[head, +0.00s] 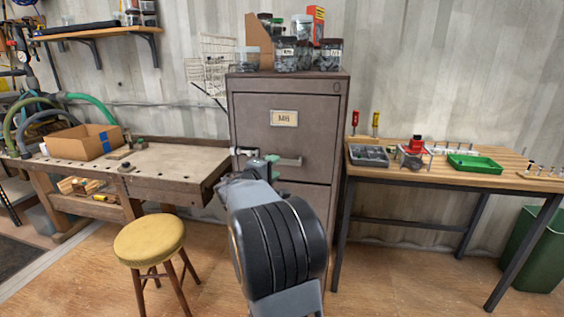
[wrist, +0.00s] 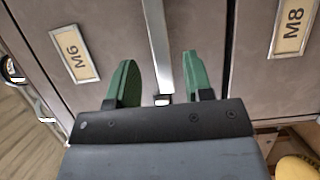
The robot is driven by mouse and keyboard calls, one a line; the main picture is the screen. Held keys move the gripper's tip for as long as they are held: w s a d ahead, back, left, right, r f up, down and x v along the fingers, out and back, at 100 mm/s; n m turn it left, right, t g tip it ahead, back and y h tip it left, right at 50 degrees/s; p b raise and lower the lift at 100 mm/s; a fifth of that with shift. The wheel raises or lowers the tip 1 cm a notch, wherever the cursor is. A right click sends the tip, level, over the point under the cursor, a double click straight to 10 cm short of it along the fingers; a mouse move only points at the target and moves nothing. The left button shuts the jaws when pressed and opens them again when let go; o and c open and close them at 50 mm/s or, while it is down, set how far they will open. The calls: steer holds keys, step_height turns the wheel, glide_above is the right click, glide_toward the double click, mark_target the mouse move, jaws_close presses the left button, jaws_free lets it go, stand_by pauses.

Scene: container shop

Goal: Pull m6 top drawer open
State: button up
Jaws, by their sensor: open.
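The m6 top drawer (head: 255,135) is the upper front of a grey-brown filing cabinet, with an M6 label (head: 284,118). It looks closed in the head view. Its pale bar handle (head: 289,161) sits below the label. My gripper (head: 263,163) is at the handle's left part, partly hidden by my arm. In the wrist view the M6 label (wrist: 74,54) is at left. The handle (wrist: 157,45) runs between the two green fingers of my open gripper (wrist: 160,78). Gaps show on both sides, so the handle is not clamped.
The lower drawer carries an M8 label (wrist: 291,28). Jars (head: 285,54) stand on the cabinet. A workbench (head: 175,163) is at left, with a yellow stool (head: 149,240) in front. A table (head: 440,178) with a green tray (head: 474,163) is at right. Some floor is clear.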

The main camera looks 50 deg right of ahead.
mark_target(282, 162)
steer(key=shift+w+d, duration=0.25)
steer(key=shift+d, duration=1)
steer(key=shift+w+d, duration=0.2)
steer(key=shift+d, duration=1.05)
steer(key=shift+c, duration=0.4)
jaws_close()
